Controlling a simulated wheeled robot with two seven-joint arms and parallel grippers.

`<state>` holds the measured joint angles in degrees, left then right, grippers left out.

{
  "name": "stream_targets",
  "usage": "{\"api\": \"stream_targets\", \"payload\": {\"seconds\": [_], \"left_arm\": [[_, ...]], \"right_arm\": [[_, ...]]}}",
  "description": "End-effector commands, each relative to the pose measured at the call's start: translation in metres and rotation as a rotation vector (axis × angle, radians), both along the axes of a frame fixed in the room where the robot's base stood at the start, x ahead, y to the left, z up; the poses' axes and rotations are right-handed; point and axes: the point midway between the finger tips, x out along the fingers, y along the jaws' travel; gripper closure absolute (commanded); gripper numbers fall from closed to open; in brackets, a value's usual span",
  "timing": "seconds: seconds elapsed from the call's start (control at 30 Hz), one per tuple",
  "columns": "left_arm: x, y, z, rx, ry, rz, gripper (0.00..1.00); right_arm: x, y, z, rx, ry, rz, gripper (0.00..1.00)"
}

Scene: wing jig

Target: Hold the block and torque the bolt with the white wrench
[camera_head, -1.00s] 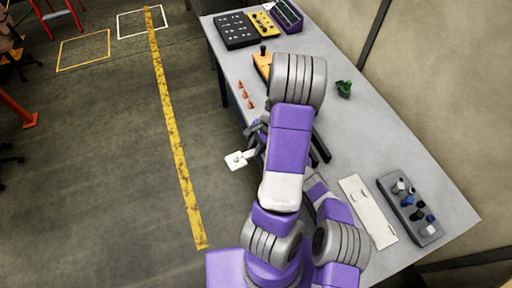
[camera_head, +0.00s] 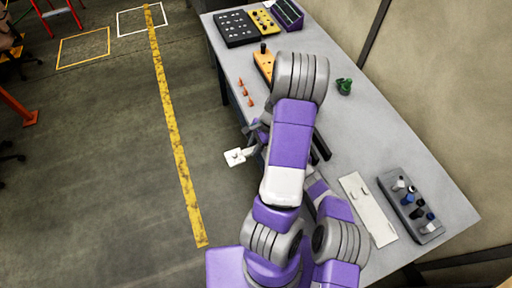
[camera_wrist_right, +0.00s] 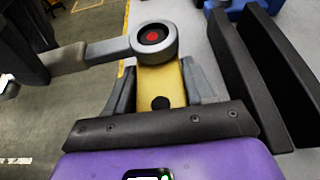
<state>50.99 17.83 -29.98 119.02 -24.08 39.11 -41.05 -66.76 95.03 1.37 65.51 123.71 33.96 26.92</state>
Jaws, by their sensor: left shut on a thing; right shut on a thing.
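In the right wrist view, my right gripper (camera_wrist_right: 160,85) is shut on a yellow block (camera_wrist_right: 173,82), with one grey finger on each side. In the head view my left gripper (camera_head: 258,136) is partly hidden by my arm. A small white square piece (camera_head: 235,157) sticks out beside it; the block is hidden there.
The grey table (camera_head: 385,130) runs along the right. It carries a grey tray of bottle-like items (camera_head: 411,206), a pale flat plate (camera_head: 367,208), a green object (camera_head: 344,86), small orange cones (camera_head: 246,93) and control boxes (camera_head: 237,29). Black bars (camera_wrist_right: 262,70) stand close on the right.

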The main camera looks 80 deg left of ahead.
Motion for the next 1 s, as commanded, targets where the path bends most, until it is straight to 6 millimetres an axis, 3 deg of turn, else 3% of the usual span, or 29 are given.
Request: {"api": "stream_targets", "payload": {"seconds": [0.23,0.67,1.0], "left_arm": [[-0.004,0.013,-0.001,0.000,0.000,-0.116,1.00],[-0.004,0.017,-0.001,0.000,0.001,-0.144,1.00],[-0.005,0.036,-0.003,0.000,0.000,-0.314,1.00]], "right_arm": [[0.000,0.000,0.001,0.001,0.000,-0.001,0.94],[0.000,0.000,0.001,0.001,0.000,-0.001,0.94],[0.000,0.000,0.001,0.001,0.000,0.000,0.94]]}}
